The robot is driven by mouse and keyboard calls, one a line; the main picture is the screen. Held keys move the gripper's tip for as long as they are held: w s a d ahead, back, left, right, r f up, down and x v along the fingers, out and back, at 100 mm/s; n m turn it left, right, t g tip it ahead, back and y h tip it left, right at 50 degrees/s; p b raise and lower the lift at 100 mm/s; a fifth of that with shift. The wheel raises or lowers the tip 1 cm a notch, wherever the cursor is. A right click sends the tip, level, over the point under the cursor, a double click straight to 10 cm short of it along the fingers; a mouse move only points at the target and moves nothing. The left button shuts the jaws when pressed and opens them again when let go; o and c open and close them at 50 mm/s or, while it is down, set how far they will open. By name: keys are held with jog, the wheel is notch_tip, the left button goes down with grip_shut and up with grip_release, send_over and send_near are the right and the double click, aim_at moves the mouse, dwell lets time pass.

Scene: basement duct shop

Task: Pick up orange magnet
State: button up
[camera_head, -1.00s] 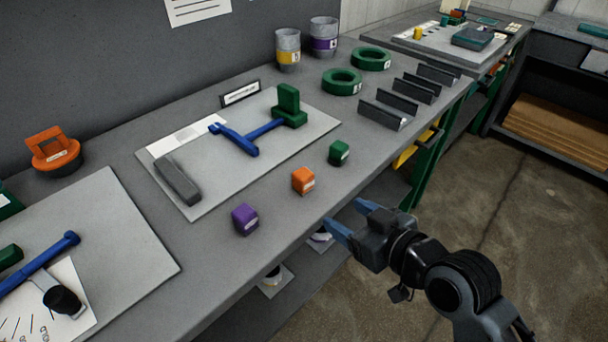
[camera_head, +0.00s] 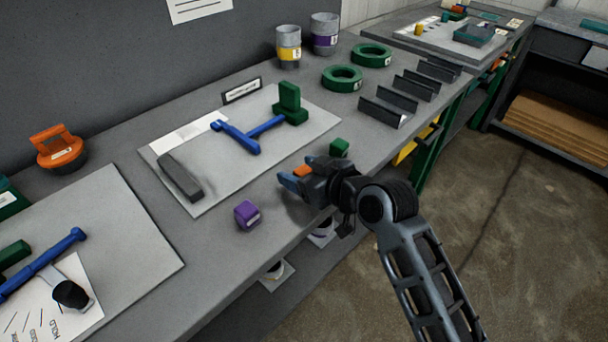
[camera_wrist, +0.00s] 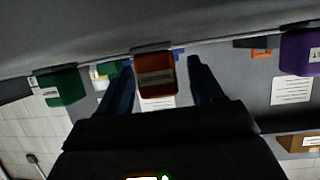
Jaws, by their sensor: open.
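The orange magnet, a small orange block with a pale label (camera_head: 302,170), sits near the front edge of the grey bench, between a purple block (camera_head: 247,214) and a green block (camera_head: 339,147). My gripper (camera_head: 303,177) is open and low over the bench at the orange block, partly hiding it in the head view. In the wrist view the orange block (camera_wrist: 155,76) shows between the two spread fingers (camera_wrist: 163,85), with a gap on each side. The purple block (camera_wrist: 300,52) and the green block (camera_wrist: 62,87) stand outside the fingers.
A grey board (camera_head: 212,190) with a blue tool (camera_head: 240,138) and a grey bar lies behind the blocks. Green rings (camera_head: 342,78) and dark channel pieces (camera_head: 385,108) lie to the right. An orange-handled round object (camera_head: 58,147) stands at the left.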

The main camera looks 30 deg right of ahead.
jog(key=shift+w+a+f, duration=0.1)
jog(key=shift+w+f, duration=0.15)
jog(key=shift+w, duration=0.25)
jog(key=shift+c, duration=0.5)
jog(key=c, duration=0.9)
jog(key=shift+c, duration=0.3)
jog(key=shift+r, duration=0.15)
